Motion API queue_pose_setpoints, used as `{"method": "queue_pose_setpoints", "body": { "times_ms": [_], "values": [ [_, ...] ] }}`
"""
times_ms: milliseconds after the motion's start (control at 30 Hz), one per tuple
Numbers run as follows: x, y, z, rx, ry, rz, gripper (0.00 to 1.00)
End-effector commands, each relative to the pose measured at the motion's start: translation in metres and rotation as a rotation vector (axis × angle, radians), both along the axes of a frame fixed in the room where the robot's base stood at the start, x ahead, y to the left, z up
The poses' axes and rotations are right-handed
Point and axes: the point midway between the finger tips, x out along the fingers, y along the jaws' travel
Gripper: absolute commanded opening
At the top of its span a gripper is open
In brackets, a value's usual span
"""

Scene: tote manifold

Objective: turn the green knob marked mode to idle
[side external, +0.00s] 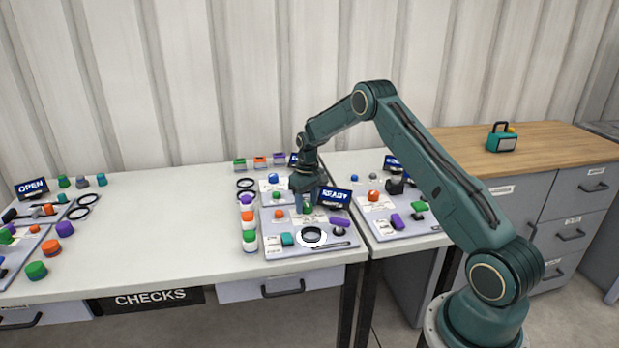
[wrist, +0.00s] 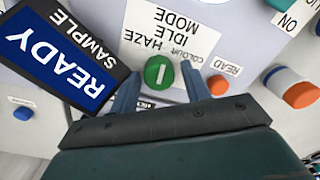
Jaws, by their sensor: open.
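The green knob (wrist: 159,72) shows in the wrist view, round, with a white line on its top running roughly up and down the picture. A white label beside it (wrist: 175,28) reads mode, idle, haze and colour, upside down in this view. Another small label is partly hidden below the knob. My gripper (wrist: 160,75) is open, with one finger on either side of the knob; I cannot tell whether they touch it. In the side external view my gripper (side external: 305,203) points down over the panel (side external: 340,246); I cannot make out the knob there.
The READY display (wrist: 60,58) stands close to the left finger in the wrist view.

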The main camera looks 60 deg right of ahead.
Motion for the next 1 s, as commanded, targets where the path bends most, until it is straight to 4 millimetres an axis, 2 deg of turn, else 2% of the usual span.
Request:
{"method": "queue_pose_setpoints", "body": {
  "times_ms": [33, 567, 1000],
  "values": [
    [0.000, -0.005, -0.001, -0.006, -0.006, 0.010, 0.56],
    [0.001, -0.002, 0.000, -0.003, -0.006, 0.329, 0.56],
    [0.002, -0.003, 0.065, -0.003, -0.007, 0.326, 0.56]
  ]
}}
